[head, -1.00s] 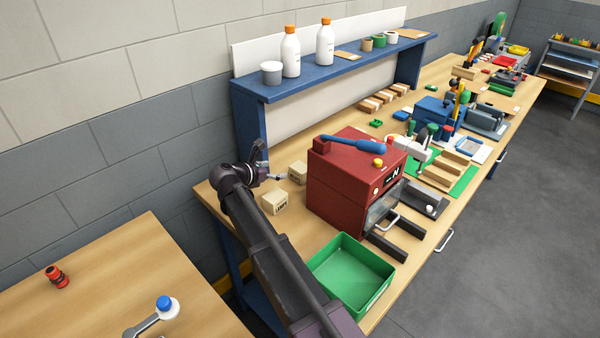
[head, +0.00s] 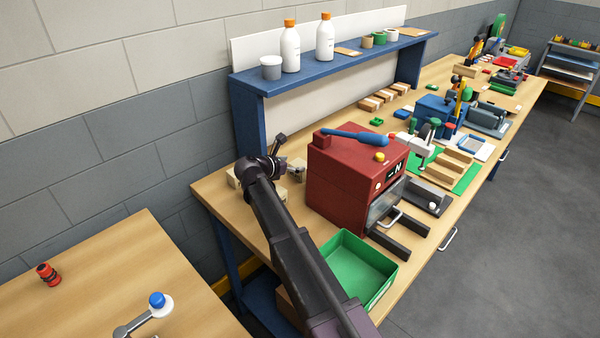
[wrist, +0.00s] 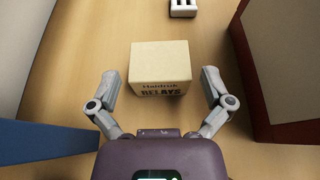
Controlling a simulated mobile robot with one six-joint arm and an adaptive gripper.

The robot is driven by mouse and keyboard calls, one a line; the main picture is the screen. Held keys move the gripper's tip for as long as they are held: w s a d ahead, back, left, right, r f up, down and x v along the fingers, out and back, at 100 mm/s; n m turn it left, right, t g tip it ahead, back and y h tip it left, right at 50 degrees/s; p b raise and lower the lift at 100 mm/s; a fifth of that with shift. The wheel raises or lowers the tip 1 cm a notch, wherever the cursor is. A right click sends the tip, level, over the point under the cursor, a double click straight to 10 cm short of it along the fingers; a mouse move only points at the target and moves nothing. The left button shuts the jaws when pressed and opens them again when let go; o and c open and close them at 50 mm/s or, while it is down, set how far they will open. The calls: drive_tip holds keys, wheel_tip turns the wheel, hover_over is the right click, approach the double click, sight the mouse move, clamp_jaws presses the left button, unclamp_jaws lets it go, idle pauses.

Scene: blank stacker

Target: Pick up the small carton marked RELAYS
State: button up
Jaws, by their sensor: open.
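The small tan carton marked RELAYS (wrist: 160,66) sits upright on the wooden bench in the wrist view, its printed side facing me. My gripper (wrist: 160,80) is open, with one finger on each side of the carton's near part and gaps between. In the head view my gripper (head: 288,168) reaches in beside the red machine, at a tan carton (head: 298,171) partly hidden by it; its print cannot be read there.
The red machine (head: 345,175) stands close on the right, and the blue shelf post (head: 250,135) on the left. A green bin (head: 350,260) sits at the bench's front. Bare bench surrounds the carton.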

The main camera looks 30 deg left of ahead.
sight(303, 162)
drive_tip(key=shift+f+b+x, duration=0.2)
drive_tip(key=shift+b+x, duration=1)
drive_tip(key=shift+x, duration=1.4)
drive_tip(key=shift+a, duration=0.1)
drive_tip(key=c, duration=0.9)
drive_tip(key=shift+r, duration=0.15)
wheel_tip(303, 162, up, 10)
drive_tip(key=p, duration=1)
